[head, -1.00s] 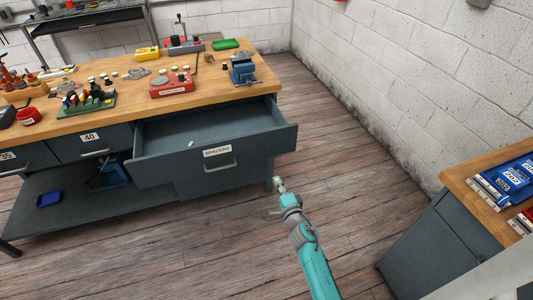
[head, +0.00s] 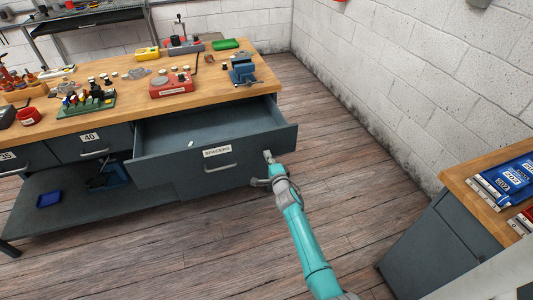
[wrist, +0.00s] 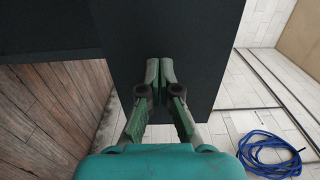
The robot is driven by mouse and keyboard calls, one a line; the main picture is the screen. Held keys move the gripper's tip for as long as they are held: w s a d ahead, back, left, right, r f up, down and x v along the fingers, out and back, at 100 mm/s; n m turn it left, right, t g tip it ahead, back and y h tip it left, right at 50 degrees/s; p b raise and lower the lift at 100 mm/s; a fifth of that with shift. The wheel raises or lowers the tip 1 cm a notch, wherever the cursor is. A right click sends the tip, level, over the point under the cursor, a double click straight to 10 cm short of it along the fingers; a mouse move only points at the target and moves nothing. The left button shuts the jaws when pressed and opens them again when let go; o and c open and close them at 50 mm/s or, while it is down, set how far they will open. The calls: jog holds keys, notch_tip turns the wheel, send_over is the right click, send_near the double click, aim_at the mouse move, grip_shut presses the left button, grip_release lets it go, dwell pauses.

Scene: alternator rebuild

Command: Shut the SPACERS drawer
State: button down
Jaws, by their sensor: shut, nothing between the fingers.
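The SPACERS drawer (head: 190,177) is dark grey and stands pulled well out from under the wooden workbench. Its label reads SPACERS, and a bar handle (head: 220,167) sits below the label. A small pale object (head: 190,143) lies inside it. My gripper (head: 267,155) is at the right part of the drawer front, to the right of the handle. In the wrist view my gripper (wrist: 160,62) is shut and empty, its fingertips against or very close to a dark panel (wrist: 175,30); I cannot tell whether they touch.
The workbench top (head: 130,100) holds a red box (head: 172,84), a blue vise (head: 242,72) and other parts. A drawer marked 40 (head: 92,142) is closed at left. A grey cabinet (head: 437,245) stands at right. Wooden floor between is clear.

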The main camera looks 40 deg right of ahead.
jog(key=shift+x, duration=1.05)
jog(key=shift+w, duration=0.1)
